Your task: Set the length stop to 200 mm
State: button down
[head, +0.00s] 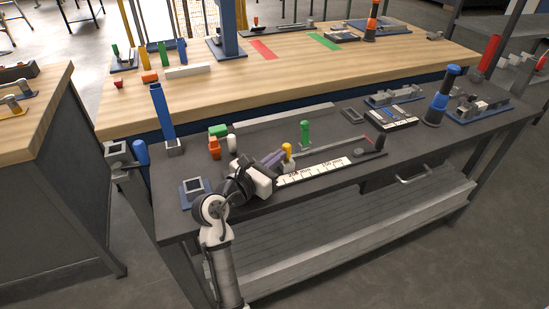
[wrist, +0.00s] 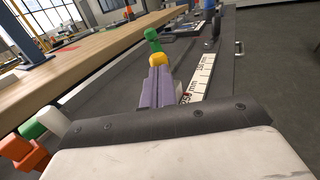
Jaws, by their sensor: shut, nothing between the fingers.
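The length stop's white scale (head: 315,170) lies along the front of the dark bench; its printed numbers are too small to read surely. A yellow knob (head: 287,149), apparently the stop's handle, stands at the scale's left end. My gripper (head: 278,157) has purple fingers, shut and empty, reaching toward the yellow knob; I cannot tell whether they touch it. In the wrist view the shut fingers (wrist: 158,82) point at the yellow knob (wrist: 158,60), with the scale (wrist: 201,75) to their right. The stop's lower part and pointer are mostly hidden by my fingers.
A green knob (head: 305,132) stands behind the scale. A dark post (head: 379,143) stands at the scale's right end. Green, orange and white pieces (head: 217,138) lie left of my arm. A blue-and-black upright tool (head: 440,97) stands farther right.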

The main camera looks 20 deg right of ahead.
aim_at(295, 171)
jog(key=shift+d+r+p, duration=0.25)
jog(key=shift+d+p, duration=0.25)
jog(key=d+p, duration=0.3)
jog(key=d, duration=0.1)
jog(key=shift+d+p, duration=0.1)
jog(key=shift+p, duration=0.3)
jog(key=shift+w+d+f, duration=0.1)
jog(key=shift+d+f, duration=0.15)
jog(key=shift+d, duration=0.05)
jog(key=b+v, duration=0.2)
jog(key=v, duration=1.1)
jog(key=shift+a+b, duration=0.35)
jog(key=shift+s, duration=0.3)
